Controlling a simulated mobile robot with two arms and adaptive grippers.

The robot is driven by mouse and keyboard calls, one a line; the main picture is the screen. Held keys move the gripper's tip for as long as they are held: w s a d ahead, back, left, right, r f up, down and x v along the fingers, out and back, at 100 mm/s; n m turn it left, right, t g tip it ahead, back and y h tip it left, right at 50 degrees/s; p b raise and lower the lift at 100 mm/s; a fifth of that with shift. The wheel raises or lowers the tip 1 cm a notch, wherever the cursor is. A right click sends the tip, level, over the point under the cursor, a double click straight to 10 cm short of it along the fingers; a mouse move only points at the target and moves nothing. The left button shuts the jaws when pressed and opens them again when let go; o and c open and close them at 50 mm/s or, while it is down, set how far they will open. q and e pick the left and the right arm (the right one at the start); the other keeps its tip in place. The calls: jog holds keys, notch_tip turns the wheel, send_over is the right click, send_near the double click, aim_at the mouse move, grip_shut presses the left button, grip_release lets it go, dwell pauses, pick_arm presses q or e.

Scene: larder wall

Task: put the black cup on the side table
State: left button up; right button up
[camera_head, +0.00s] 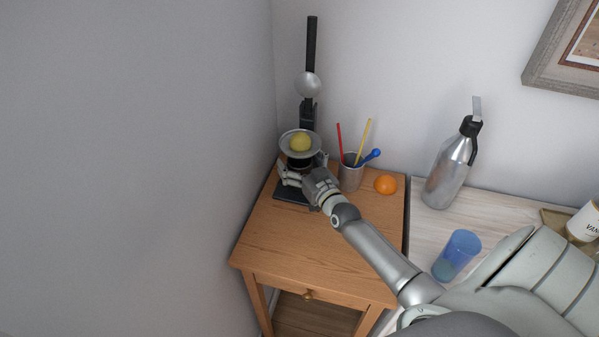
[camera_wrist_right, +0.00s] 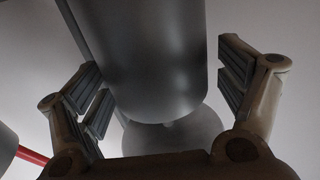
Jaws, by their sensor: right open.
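A hand press stands in the back left corner of the small wooden side table (camera_head: 320,238). Its black lever (camera_head: 311,45) points up, with a metal dome below it. Under the dish is a dark cylinder, apparently the black cup (camera_head: 298,163), mostly hidden by my gripper. My left gripper is not in view.
Right of the press are a holder (camera_head: 350,177) with pencils and a blue spoon, and an orange (camera_head: 385,185). The table's front is bare beside my arm. A pale counter (camera_head: 498,212) adjoins at right, with a metal bottle (camera_head: 449,173) and blue tumbler (camera_head: 456,255).

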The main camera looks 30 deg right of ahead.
jog(key=shift+s, duration=0.1)
jog(key=c, duration=1.2)
jog(key=shift+r, duration=0.1)
jog(key=shift+c, duration=1.2)
jog(key=shift+r, duration=0.1)
